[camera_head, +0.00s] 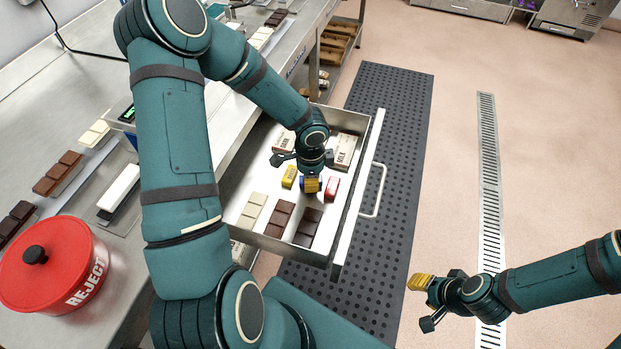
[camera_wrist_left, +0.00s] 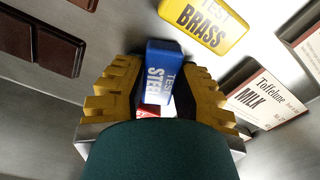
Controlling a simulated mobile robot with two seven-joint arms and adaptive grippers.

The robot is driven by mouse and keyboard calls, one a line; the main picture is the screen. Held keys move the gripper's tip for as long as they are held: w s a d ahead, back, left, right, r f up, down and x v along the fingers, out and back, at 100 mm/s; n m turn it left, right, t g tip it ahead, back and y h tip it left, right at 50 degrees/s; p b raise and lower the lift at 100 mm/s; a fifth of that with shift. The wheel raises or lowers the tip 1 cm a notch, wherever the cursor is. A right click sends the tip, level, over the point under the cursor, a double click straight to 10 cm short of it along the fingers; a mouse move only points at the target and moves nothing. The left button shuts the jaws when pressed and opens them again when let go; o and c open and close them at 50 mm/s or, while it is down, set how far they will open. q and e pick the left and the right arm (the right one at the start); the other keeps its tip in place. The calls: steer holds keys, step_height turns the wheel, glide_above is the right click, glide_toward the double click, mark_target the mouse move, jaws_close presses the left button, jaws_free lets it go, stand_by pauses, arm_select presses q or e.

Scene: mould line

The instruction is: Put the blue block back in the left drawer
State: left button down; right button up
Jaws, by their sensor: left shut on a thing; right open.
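The blue block (camera_wrist_left: 163,72), marked TEST STEEL, is between the yellow-padded fingers of my left gripper (camera_wrist_left: 158,88) in the left wrist view. In the head view my left gripper (camera_head: 310,184) is low inside the open drawer (camera_head: 341,208), shut on the blue block (camera_head: 311,177), which is mostly hidden by the fingers. I cannot tell whether the block touches the drawer floor. My right gripper (camera_head: 426,302) is open and empty over the floor at the lower right.
In the drawer, a yellow block (camera_head: 289,177) marked TEST BRASS and a red block (camera_head: 331,188) flank the gripper. Chocolate bars (camera_head: 279,218) lie at the near end, cartons (camera_head: 345,150) at the far end. A red REJECT tub (camera_head: 56,266) stands on the bench.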

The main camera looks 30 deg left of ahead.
arm_select(q)
steer(key=shift+f, duration=0.2)
steer(key=c, duration=0.8)
jaws_free()
steer(key=shift+r, duration=0.1)
steer(key=shift+r, duration=0.15)
step_height(320, 180, up, 12)
steer(key=p, duration=0.4)
